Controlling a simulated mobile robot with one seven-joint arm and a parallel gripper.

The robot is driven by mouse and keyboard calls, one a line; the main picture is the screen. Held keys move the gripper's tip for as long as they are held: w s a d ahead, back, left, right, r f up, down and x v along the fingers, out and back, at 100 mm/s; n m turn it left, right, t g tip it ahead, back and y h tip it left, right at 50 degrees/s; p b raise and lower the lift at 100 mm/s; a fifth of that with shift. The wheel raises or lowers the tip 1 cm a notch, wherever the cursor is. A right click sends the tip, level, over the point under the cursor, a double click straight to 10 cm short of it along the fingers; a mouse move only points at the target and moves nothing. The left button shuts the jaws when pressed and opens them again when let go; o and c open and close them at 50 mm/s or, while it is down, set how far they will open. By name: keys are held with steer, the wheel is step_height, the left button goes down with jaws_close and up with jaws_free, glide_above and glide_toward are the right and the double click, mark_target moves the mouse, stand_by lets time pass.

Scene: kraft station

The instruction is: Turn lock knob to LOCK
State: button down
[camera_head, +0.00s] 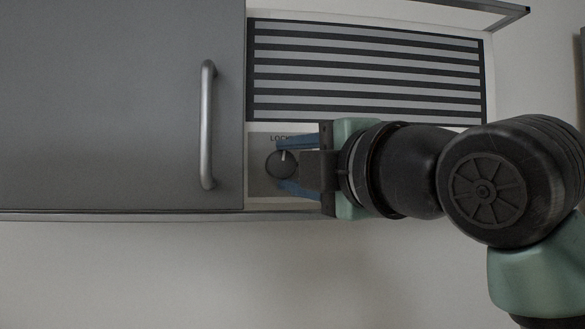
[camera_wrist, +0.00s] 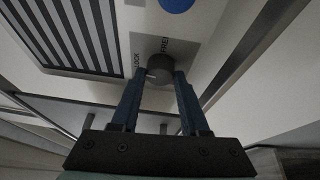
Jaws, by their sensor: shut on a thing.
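The lock knob (camera_head: 279,166) is a dark round dial on a grey plate, to the right of the cabinet door's handle. Its light pointer mark points up, toward the LOCK label printed above it. In the wrist view the knob (camera_wrist: 160,70) sits between my two blue fingers, with its mark on the side of the LOCK label; the other label reads FREE. My gripper (camera_head: 283,164) reaches in from the right, one finger above the knob and one below. It is shut on the knob. The gripper hides the right part of the plate in the head view.
A grey door (camera_head: 110,110) with a vertical bar handle (camera_head: 207,125) fills the left. A striped vent grille (camera_head: 365,65) lies above the knob. A blue round part (camera_wrist: 177,3) shows at the wrist view's top edge. Below the cabinet's bottom edge is plain wall.

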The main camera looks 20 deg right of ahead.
steer(key=shift+r+n+g, duration=0.1)
steer(key=shift+n+g, duration=0.2)
steer(key=shift+n, duration=0.5)
steer(key=c, duration=0.7)
jaws_free()
steer(key=shift+a, duration=0.1)
